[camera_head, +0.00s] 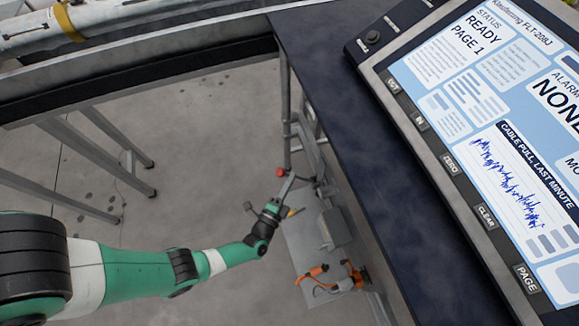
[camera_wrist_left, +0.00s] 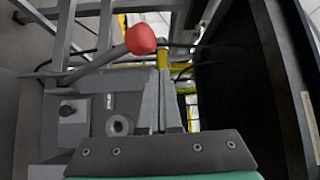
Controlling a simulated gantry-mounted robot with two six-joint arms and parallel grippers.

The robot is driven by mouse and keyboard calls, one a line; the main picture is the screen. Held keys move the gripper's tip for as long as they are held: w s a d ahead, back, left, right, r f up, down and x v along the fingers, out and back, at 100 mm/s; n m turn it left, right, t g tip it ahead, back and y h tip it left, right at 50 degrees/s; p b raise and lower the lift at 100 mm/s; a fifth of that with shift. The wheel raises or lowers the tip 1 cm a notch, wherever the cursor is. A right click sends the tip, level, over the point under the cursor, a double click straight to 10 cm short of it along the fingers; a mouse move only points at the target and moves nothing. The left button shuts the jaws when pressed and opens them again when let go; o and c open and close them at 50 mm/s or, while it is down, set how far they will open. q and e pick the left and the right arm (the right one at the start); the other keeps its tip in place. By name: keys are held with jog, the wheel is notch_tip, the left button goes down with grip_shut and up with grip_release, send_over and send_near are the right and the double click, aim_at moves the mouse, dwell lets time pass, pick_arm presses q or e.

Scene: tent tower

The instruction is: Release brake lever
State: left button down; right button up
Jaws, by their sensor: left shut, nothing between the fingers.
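The brake lever is a grey metal bar (camera_wrist_left: 95,68) with a red ball knob (camera_wrist_left: 140,38), set on a grey box-like housing (camera_wrist_left: 95,115) in the left wrist view. In the head view its red knob (camera_head: 281,172) shows below the dark counter's left edge. My left gripper (camera_head: 288,186) reaches in from the left, close to the knob. In the left wrist view the left gripper's fingers (camera_wrist_left: 162,80) are together and empty, just below and right of the knob in the picture. Whether they touch the lever cannot be told. My right gripper is not in view.
A dark counter (camera_head: 325,100) carries a screen panel (camera_head: 490,130) on the right. An orange tool (camera_head: 318,272) and a grey box (camera_head: 334,228) are on a low metal shelf (camera_head: 297,240). Metal legs (camera_head: 95,165) stand at left. A dark panel (camera_wrist_left: 230,85) is close on the fingers' right.

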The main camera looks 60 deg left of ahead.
pick_arm(q)
jog(key=s+d+f+b, duration=0.1)
jog(key=s+d+f, duration=0.3)
jog(key=s+d, duration=0.2)
jog(key=shift+s+f+b, duration=0.15)
jog(key=shift+b, duration=0.25)
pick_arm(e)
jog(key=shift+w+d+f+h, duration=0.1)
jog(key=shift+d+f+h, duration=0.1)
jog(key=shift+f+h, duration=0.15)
